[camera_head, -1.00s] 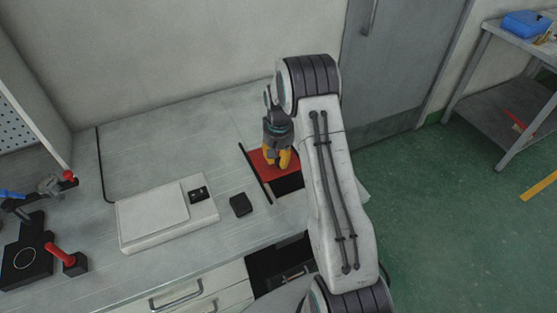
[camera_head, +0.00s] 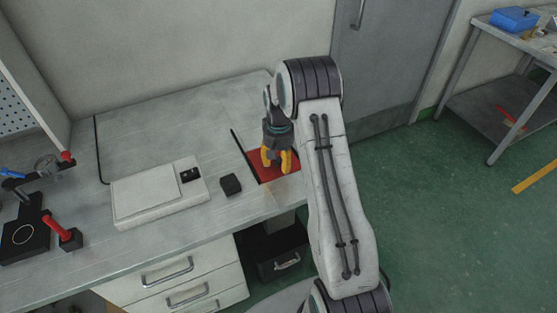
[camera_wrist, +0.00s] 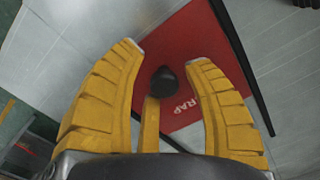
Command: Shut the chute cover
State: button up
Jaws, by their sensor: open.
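The chute cover is a red plate (camera_head: 268,175) set in the worktop between dark rails, and it also shows in the wrist view (camera_wrist: 176,38) with white letters ending in "RAP". A black knob (camera_wrist: 163,80) stands on the cover. My gripper (camera_head: 276,163), with yellow fingers, is down over the cover. In the wrist view its fingers (camera_wrist: 166,57) are spread on both sides of the knob, apart from it as far as I can tell. No dark chute opening shows in the head view; my arm hides the right side of the cover.
A small black block (camera_head: 230,184) and a flat white device (camera_head: 150,193) lie left of the cover. Red-handled tools (camera_head: 58,230) stand at the far left. Drawers (camera_head: 175,275) and a black bin (camera_head: 280,262) are below the worktop. Green floor (camera_head: 440,200) is free at right.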

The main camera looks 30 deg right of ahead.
aim_at(279, 160)
jog(key=shift+o, duration=0.4)
jog(key=shift+w+r, duration=0.1)
jog(key=shift+r, duration=0.05)
jog(key=shift+r, duration=0.25)
notch_tip(279, 160, up, 11)
jog(key=shift+r, duration=0.15)
dwell(0.5)
